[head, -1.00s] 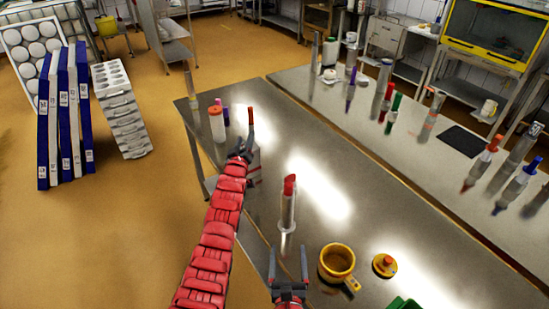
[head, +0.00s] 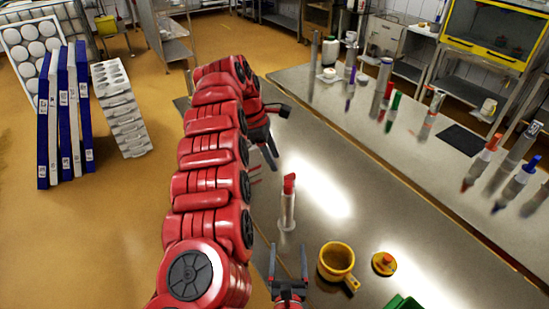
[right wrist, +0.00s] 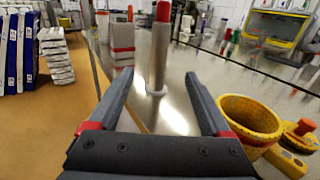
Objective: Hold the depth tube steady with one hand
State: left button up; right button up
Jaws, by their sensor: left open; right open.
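The depth tube, a clear grey tube with a red top (head: 288,205), stands upright on the steel table in the head view. It also shows in the right wrist view (right wrist: 159,55), beyond my right fingertips and between them in the picture. My right gripper (head: 288,250) is open and empty in front of the tube, apart from it; its two fingers spread wide in the right wrist view (right wrist: 158,85). My left gripper (head: 272,160) is open, behind and left of the tube in the picture, fingers pointing down toward the table. Nothing shows between its fingers.
A yellow mug (head: 337,262) and a yellow lid with an orange knob (head: 384,263) sit right of my right gripper. A green object (head: 402,302) is at the bottom edge. A second bench (head: 430,150) holds several tubes. The table (head: 370,210) right of the tube is clear.

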aim_at(287, 207)
jog(key=w, duration=1.7)
jog(key=shift+w+a, duration=0.25)
jog(key=shift+a, duration=0.1)
grip_shut()
